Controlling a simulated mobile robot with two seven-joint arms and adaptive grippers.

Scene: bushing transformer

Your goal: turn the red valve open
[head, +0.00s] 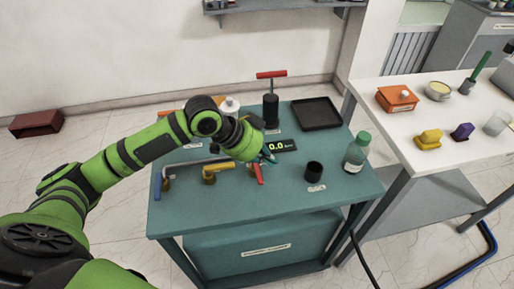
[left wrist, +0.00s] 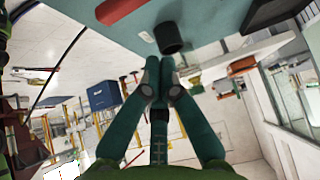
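The red valve handle (head: 257,173) sits on the teal table (head: 300,222), sloping down from just below my left gripper. In the left wrist view a red bar (left wrist: 120,9), seemingly this handle, lies at the top edge, apart from the fingers. My left gripper (head: 268,157) hangs over the table right beside the handle's upper end; whether they touch cannot be told in the head view. In the left wrist view its two teal fingers (left wrist: 161,76) come together with nothing between them. The valve body is largely hidden by my arm. My right gripper is not in view.
A blue handle (head: 157,188) and a yellow valve fitting (head: 210,175) stand left of the red handle. A black cup (head: 314,172), a green-capped bottle (head: 357,152), a digital gauge (head: 282,146), a black tray (head: 316,114) and a red-handled pump (head: 271,109) surround the gripper.

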